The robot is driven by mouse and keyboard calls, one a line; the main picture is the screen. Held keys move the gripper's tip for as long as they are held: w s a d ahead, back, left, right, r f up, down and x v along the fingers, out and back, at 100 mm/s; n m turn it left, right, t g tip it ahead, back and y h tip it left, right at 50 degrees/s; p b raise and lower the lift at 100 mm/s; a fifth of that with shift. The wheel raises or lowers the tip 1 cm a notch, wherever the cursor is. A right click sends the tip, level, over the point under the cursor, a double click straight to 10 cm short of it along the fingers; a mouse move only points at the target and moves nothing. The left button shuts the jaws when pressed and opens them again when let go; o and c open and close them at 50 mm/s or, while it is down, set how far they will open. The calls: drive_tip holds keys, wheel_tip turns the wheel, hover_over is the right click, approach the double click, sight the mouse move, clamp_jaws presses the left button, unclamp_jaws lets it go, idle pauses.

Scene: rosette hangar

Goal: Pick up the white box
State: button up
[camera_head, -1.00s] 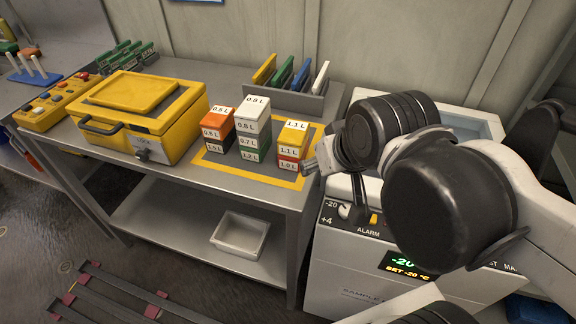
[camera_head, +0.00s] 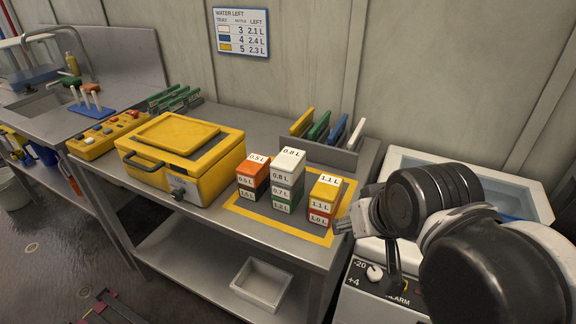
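The white box (camera_head: 289,162), labelled 0.8 L, is the top box of the middle stack on the steel bench (camera_head: 213,210). Grey and green boxes sit beneath it. A stack with an orange-red top box (camera_head: 255,165) stands to its left, and one with a yellow top box (camera_head: 326,187) to its right. My gripper (camera_head: 343,226) is at the bench's right edge, right of the stacks and apart from the white box. Its fingers are small and partly hidden by my arm, so I cannot tell whether it is open or shut.
A yellow case (camera_head: 180,156) stands left of the stacks. A rack (camera_head: 320,153) with coloured plates stands behind them. A white freezer unit (camera_head: 377,296) is at the right. An empty white tray (camera_head: 262,283) is on the lower shelf. A wall sign (camera_head: 241,32) hangs above.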

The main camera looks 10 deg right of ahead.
idle(0.3)
drive_tip(key=o, duration=1.4)
drive_tip(key=shift+c, duration=0.2)
